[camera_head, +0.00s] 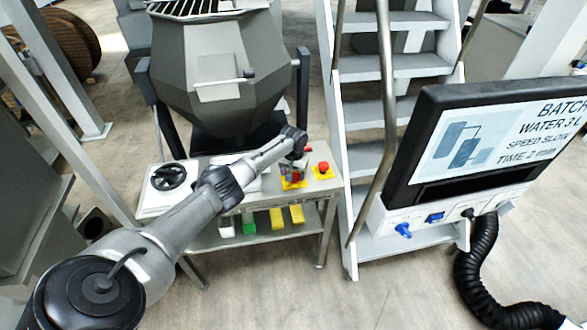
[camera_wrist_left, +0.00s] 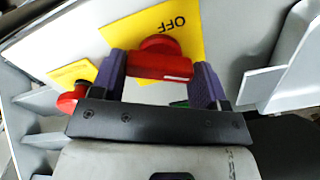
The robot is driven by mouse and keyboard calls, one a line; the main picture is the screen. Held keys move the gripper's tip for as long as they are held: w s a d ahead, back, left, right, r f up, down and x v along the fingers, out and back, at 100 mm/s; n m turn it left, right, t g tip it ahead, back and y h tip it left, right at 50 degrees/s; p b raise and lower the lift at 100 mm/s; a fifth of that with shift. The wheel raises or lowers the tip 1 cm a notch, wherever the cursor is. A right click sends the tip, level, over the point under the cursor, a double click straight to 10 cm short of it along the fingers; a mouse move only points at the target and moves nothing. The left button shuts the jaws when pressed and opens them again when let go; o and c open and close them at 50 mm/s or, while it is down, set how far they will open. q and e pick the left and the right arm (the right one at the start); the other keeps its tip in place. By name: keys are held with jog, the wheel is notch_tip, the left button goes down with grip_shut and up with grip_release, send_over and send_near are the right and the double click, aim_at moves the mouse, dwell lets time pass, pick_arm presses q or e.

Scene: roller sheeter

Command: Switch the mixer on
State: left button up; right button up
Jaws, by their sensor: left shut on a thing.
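The mixer (camera_head: 200,60), a large grey faceted drum with a grille on top, stands behind a metal table. My left gripper (camera_head: 297,158) reaches over the table to a red rotary switch (camera_head: 298,176) on a yellow plate (camera_head: 288,184). In the left wrist view, the purple fingers of my left gripper (camera_wrist_left: 160,80) are shut on the sides of the red switch (camera_wrist_left: 160,58). Its yellow plate (camera_wrist_left: 187,22) reads OFF, seen upside down. The other switch label is hidden. My right gripper is not in view.
A red button (camera_head: 323,166) on a yellow plate stands just right of the switch. A black handwheel (camera_head: 168,177) is at the table's left end. Grey stairs (camera_head: 375,108) and a display screen (camera_head: 490,140) stand to the right.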

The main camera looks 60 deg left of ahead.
pick_arm(q)
jog(key=m, duration=0.3)
jog(key=shift+p, duration=0.35)
jog(key=m, duration=0.2)
jog(key=shift+m, duration=0.3)
jog(key=m, duration=0.5)
jog(key=shift+m, duration=0.6)
jog(key=o, duration=0.9)
jog(key=shift+o, duration=0.2)
jog(key=shift+r+p, duration=0.15)
jog(key=shift+p, duration=0.15)
